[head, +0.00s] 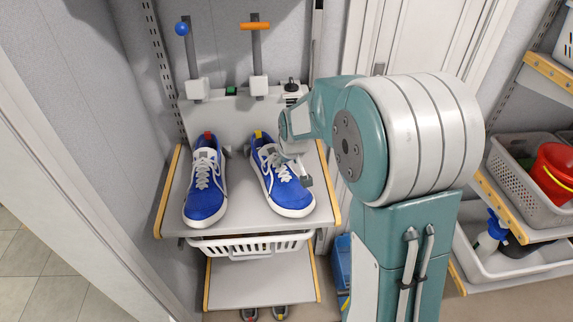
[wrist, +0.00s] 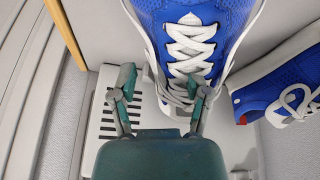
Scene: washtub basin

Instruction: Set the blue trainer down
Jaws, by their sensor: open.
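Two blue trainers with white soles and laces stand side by side on a grey shelf (head: 247,220), toes toward the shelf's front edge. The left one (head: 204,202) has a red heel tab; the right one (head: 264,158) has a yellow tab. My gripper (head: 295,172) is at the right trainer, partly covering its side and laces. In the wrist view, my open gripper (wrist: 162,79) has one fingertip over the laces of the near trainer (wrist: 222,30) and the other beside the shoe. I cannot tell whether a finger touches it. The other trainer (wrist: 262,92) lies to the right.
Upright levers with a blue knob (head: 181,28) and an orange handle (head: 254,26) stand behind the trainers. A white basket (head: 250,246) hangs under the shelf. Bins (head: 517,183) fill shelving at right. Some shelf surface is clear between the trainers.

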